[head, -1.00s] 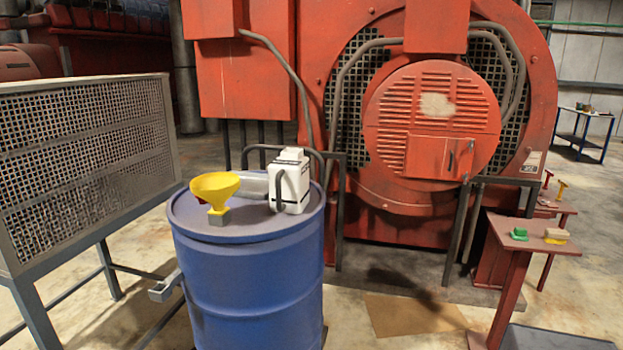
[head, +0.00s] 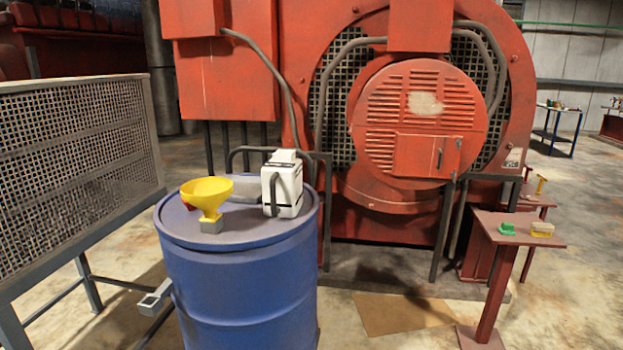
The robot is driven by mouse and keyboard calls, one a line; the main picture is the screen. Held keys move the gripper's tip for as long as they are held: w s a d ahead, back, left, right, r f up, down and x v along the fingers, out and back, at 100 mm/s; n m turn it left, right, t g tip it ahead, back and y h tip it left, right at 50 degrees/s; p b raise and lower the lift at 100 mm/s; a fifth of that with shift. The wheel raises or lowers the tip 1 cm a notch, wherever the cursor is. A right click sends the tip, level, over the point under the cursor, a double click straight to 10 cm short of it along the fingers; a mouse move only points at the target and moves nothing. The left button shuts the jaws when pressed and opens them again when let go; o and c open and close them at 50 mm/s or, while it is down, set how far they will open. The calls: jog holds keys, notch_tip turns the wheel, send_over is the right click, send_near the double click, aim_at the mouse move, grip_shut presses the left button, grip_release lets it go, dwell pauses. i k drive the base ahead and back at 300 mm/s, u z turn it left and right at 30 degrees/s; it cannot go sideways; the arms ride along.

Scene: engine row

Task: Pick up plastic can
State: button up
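A white plastic can (head: 288,190) with a dark handle on its left side stands upright on top of a blue drum (head: 240,290). It is near the right side of the drum lid, to the right of a yellow funnel (head: 207,192). My gripper is not in the head view, so its state and place do not show.
The funnel sits over a small grey block (head: 212,225). A grey mesh guard (head: 70,165) stands left of the drum, a large red machine (head: 330,215) behind it. A small red stand (head: 520,228) holds green and yellow items at right. Floor is open front right.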

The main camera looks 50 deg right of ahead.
aim_at(282, 177)
jog(key=u, duration=0.45)
jog(key=k, duration=0.15)
jog(key=z, duration=1.85)
jog(key=k, duration=0.9)
jog(key=u, duration=0.2)
jog(key=i, duration=0.7)
jog(key=z, duration=0.05)
